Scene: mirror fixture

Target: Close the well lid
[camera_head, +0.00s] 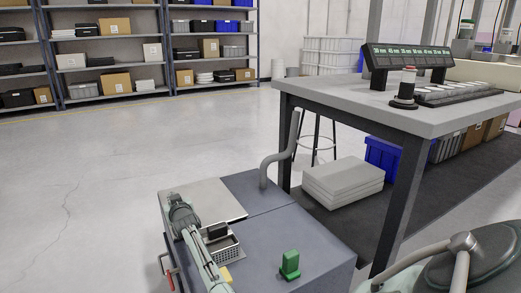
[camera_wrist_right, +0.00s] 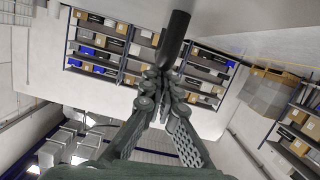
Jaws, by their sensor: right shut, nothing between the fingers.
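The pale flat well lid (camera_head: 216,197) lies at the far left part of a dark grey cabinet top (camera_head: 320,235). Nearer than the lid, the well is uncovered, and a wire basket (camera_head: 228,247) with a dark block in it shows there.
A grey bent pipe (camera_head: 279,158) rises at the cabinet's back edge. A green upright piece (camera_head: 290,263) stands on its top. A workbench (camera_head: 420,112) is to the right, with stacked pale slabs (camera_head: 343,182) below. Open floor (camera_head: 100,150) lies left.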

